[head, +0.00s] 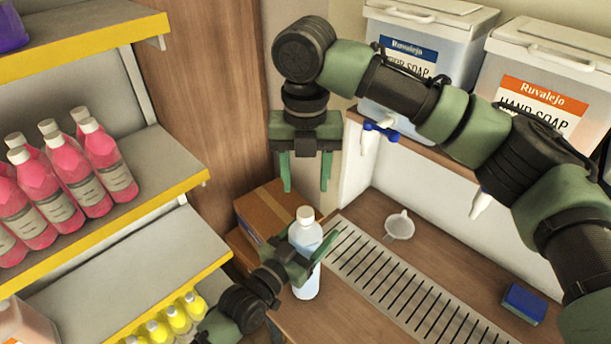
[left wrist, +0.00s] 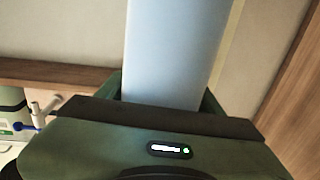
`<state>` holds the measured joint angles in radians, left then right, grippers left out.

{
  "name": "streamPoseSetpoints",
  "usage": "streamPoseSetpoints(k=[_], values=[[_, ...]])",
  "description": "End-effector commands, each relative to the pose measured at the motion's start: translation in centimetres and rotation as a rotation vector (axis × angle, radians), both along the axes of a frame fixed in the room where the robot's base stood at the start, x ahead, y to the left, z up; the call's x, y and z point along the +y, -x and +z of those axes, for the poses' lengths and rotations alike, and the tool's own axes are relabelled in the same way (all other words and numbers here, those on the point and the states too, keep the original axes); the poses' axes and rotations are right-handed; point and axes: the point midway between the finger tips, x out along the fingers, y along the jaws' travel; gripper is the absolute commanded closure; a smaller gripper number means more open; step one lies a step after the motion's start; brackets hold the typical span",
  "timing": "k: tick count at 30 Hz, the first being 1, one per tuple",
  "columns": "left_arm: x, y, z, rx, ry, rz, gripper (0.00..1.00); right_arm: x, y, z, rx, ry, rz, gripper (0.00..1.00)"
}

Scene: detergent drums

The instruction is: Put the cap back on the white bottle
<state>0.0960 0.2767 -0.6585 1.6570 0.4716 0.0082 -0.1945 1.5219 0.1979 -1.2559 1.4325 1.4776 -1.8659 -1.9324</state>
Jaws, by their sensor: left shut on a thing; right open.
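The white bottle (head: 306,284) is pale and upright above the wooden counter. My left gripper (head: 312,252) is shut around its body from the left. A whitish cap (head: 305,213) shows at the top of the bottle; I cannot tell how tightly it sits. My right gripper (head: 306,187) is open and empty, fingers pointing down, just above the cap and apart from it. In the left wrist view the bottle's smooth body (left wrist: 175,50) rises between the fingers; its top is out of frame. Whether the bottle's base touches the counter is unclear.
A cardboard box (head: 275,208) stands behind the bottle. A drain grate (head: 400,290), a white funnel-like cup (head: 399,225) and a blue sponge-like block (head: 524,303) lie to the right. Soap drums (head: 545,75) stand above. Shelves with pink bottles (head: 105,160) are at left.

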Motion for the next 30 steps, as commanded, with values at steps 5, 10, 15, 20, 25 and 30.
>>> streamPoseSetpoints(k=[5,10,15,20,25,30], values=[[0.0,0.0,-0.1,0.002,-0.002,0.0,1.0,0.0,0.0,0.0,0.0,0.0,-0.002,0.51],[0.0,0.0,-0.1,0.002,-0.002,0.0,1.0,0.0,0.0,-0.7,0.001,0.001,-0.003,0.51],[0.0,0.0,-0.1,0.002,-0.002,0.0,1.0,-0.1,0.1,-3.1,0.003,0.001,-0.004,0.51],[0.0,0.0,-0.1,0.002,-0.002,0.0,1.0,-0.1,0.1,-5.6,0.002,0.002,-0.004,0.51],[0.0,0.0,-0.1,0.002,-0.002,0.0,1.0,0.0,0.0,-7.4,0.001,0.001,-0.004,0.51],[0.0,0.0,-0.1,0.002,-0.002,0.0,1.0,0.0,0.0,-8.0,0.0,0.0,-0.004,0.51]])
